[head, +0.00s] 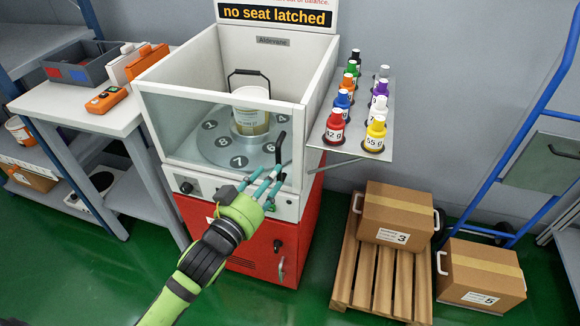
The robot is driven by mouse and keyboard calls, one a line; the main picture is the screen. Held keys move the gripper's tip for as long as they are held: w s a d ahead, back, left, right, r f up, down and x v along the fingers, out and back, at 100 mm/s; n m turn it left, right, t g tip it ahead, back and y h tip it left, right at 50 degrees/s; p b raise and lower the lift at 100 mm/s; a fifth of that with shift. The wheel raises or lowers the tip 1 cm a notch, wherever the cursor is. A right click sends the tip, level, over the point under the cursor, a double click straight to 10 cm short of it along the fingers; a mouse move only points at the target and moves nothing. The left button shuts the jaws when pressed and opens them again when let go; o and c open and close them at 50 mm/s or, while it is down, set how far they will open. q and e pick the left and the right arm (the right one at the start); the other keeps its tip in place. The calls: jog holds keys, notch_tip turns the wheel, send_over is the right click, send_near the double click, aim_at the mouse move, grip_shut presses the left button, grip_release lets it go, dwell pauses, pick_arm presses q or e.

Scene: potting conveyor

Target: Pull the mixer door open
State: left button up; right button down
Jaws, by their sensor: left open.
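The mixer (160,118) is a white box with an open top on a red base cabinet, and a clear front door panel (200,135) closes its front. A black upright handle (280,147) shows at the panel's right side. My left gripper (264,180) has teal fingers and is open, just below the handle. I cannot tell whether a finger touches it. Inside, a pail (250,112) with a raised black bail stands on a round plate (214,143) with numbered seats. A sign (275,15) above reads "no seat latched". My right gripper is not in view.
A shelf (345,137) with several coloured bottles juts from the mixer's right side. A wooden pallet (347,270) with a carton (395,212) stands right, beside another carton (482,272). A white table (75,104) with an orange device (106,99) stands left. Green floor is clear in front.

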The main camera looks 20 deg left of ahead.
pick_arm(q)
jog(key=x, duration=0.5)
jog(key=shift+w, duration=0.25)
jog(key=shift+d, duration=0.1)
grip_shut()
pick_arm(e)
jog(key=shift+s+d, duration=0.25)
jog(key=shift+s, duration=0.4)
